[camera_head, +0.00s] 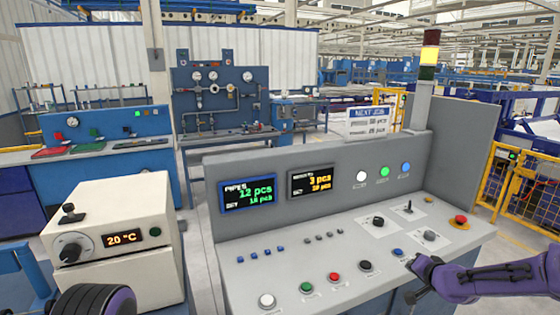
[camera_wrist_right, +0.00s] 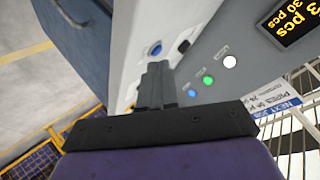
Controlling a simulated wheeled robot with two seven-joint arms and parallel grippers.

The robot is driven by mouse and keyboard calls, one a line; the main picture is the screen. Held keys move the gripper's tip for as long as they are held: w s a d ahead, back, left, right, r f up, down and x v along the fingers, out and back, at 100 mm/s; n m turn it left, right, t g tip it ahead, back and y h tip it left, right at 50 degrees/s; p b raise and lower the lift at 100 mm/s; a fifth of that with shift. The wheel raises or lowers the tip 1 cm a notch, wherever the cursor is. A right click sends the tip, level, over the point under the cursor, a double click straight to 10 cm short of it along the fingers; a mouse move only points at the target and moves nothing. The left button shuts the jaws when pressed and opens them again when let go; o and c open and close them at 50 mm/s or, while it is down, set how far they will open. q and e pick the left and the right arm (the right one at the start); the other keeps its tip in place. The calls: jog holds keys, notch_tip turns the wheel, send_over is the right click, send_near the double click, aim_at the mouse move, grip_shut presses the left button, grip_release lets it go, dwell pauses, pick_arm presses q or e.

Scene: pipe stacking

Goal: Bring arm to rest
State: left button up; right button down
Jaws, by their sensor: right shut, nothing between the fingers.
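My right arm (camera_head: 490,278) is purple and comes in from the right over the front right of the grey control console (camera_head: 228,230). A purple and black part of my left arm (camera_head: 95,301) shows at the bottom left. My left gripper is out of view.
The console carries two displays (camera_head: 310,181), several push buttons, a small joystick (camera_head: 408,208) and a red emergency button (camera_head: 460,221). A signal tower (camera_head: 429,55) stands behind it. A cream temperature unit (camera_head: 120,235) is at left. Yellow fencing (camera_head: 520,190) is at right.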

jog(key=s+a+f+g+h+b, duration=0.1)
jog(key=s+a+f, duration=0.3)
jog(key=s+f, duration=0.45)
jog(key=s+a+f+g+h+b, duration=0.15)
jog(key=s+a+f, duration=0.25)
jog(key=s+f, duration=0.5)
jog(key=s+f+g+b, duration=0.1)
jog(key=s+f, duration=0.3)
jog(key=s, duration=0.5)
jog(key=s+f+n+g+b, duration=0.1)
jog(key=s+f, duration=0.3)
jog(key=s, duration=0.5)
jog(key=s+f+n+g+b, duration=0.1)
jog(key=s+f+g+b, duration=0.1)
jog(key=s, duration=0.8)
notch_tip(320, 180, down, 3)
jog(key=shift+a+r+g+h, duration=0.1)
jog(key=shift+a+g+h, duration=0.1)
jog(key=shift+g+h, duration=0.45)
jog(key=shift+s, duration=0.1)
jog(key=shift+s, duration=0.1)
